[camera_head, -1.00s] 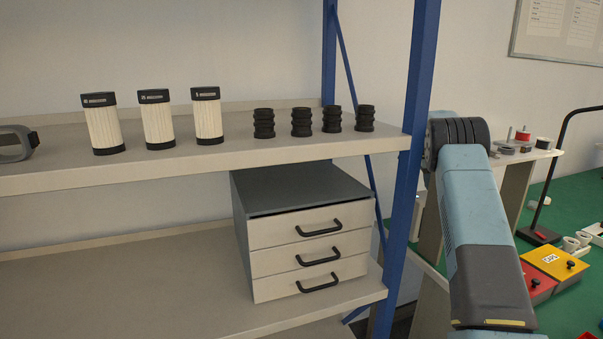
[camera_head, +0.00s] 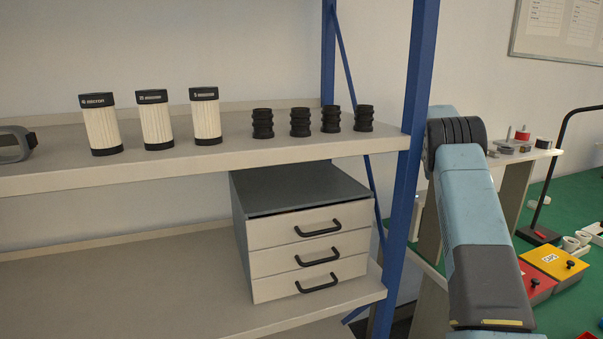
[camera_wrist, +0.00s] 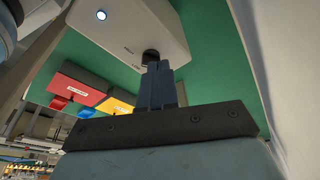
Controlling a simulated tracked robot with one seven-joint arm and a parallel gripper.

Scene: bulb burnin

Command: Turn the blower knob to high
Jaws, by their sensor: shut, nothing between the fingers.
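A lit round lamp (camera_wrist: 101,15) is on the same face. My gripper (camera_wrist: 157,65) is shut and empty, its fingertips right at the knob. I cannot tell whether they touch it. The fingers hide part of the knob, and its setting is not readable.
Red (camera_wrist: 82,88) and yellow (camera_wrist: 115,105) bins stand on the green bench top (camera_wrist: 92,53) in the wrist view. In the head view a shelf (camera_head: 55,177) with filters, black ribbed parts and a drawer unit (camera_head: 300,220) stands left of a blue post (camera_head: 408,150).

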